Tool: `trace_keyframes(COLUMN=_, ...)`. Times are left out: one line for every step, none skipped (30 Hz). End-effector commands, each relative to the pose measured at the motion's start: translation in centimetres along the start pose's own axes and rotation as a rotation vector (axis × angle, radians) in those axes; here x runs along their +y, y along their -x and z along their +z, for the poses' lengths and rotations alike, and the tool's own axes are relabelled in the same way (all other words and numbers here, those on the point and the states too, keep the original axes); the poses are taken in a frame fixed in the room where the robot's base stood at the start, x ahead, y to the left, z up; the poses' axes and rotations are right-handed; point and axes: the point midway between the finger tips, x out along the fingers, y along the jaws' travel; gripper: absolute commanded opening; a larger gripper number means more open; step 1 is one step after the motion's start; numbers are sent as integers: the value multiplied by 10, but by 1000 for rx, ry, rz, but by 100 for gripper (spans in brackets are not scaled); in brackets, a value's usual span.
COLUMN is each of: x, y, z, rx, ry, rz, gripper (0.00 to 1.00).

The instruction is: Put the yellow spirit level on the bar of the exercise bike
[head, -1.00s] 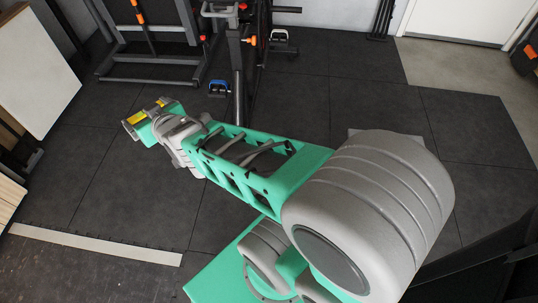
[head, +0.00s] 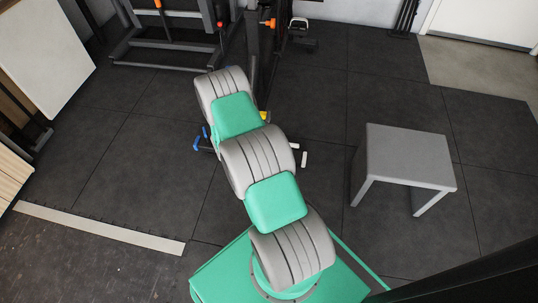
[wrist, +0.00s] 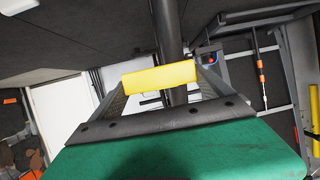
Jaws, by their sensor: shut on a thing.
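The yellow spirit level (wrist: 160,77) lies crosswise between the fingertips of my gripper (wrist: 161,80) in the wrist view. My gripper is shut on it. In the head view my arm hides the gripper, and only a small yellow spot (head: 264,115), likely the level, shows beside the arm. A dark upright post (wrist: 168,28) is beyond the level in the wrist view; I cannot tell whether they touch. Dark gym frames stand behind my arm in the head view. The bar of the exercise bike cannot be made out clearly there.
A grey stool (head: 410,150) stands on the right. A dark rack (head: 165,55) stands at the back left. Small blue-ended (head: 198,142) and white-ended (head: 304,158) items are low beside my arm. Dark floor is free to the left and right.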

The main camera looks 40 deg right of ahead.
Motion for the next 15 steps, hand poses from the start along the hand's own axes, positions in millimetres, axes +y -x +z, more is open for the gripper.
trace_keyframes(x=17, y=-11, z=32, rx=-7, ry=-2, rz=22, gripper=49)
trace_keyframes(x=24, y=-15, z=46, rx=-7, ry=-7, rz=30, gripper=49)
trace_keyframes(x=34, y=-20, z=61, rx=-6, ry=-11, rz=41, gripper=49)
trace_keyframes(x=40, y=-22, z=72, rx=-6, ry=-14, rz=46, gripper=49)
trace_keyframes(x=45, y=-24, z=80, rx=-4, ry=-17, rz=50, gripper=49)
trace_keyframes(x=51, y=-26, z=91, rx=-4, ry=-18, rz=55, gripper=49)
trace_keyframes(x=54, y=-26, z=96, rx=-4, ry=-21, rz=57, gripper=49)
trace_keyframes(x=57, y=-27, z=101, rx=-3, ry=-23, rz=59, gripper=49)
trace_keyframes(x=60, y=-29, z=106, rx=-2, ry=-23, rz=61, gripper=49)
trace_keyframes(x=61, y=-30, z=112, rx=-3, ry=-23, rz=62, gripper=49)
trace_keyframes(x=62, y=-32, z=119, rx=-3, ry=-23, rz=63, gripper=49)
trace_keyframes(x=62, y=-35, z=129, rx=-4, ry=-22, rz=63, gripper=49)
trace_keyframes(x=62, y=-38, z=136, rx=-4, ry=-23, rz=63, gripper=49)
trace_keyframes(x=62, y=-41, z=144, rx=-5, ry=-22, rz=63, gripper=49)
trace_keyframes(x=62, y=-45, z=152, rx=-4, ry=-23, rz=63, gripper=49)
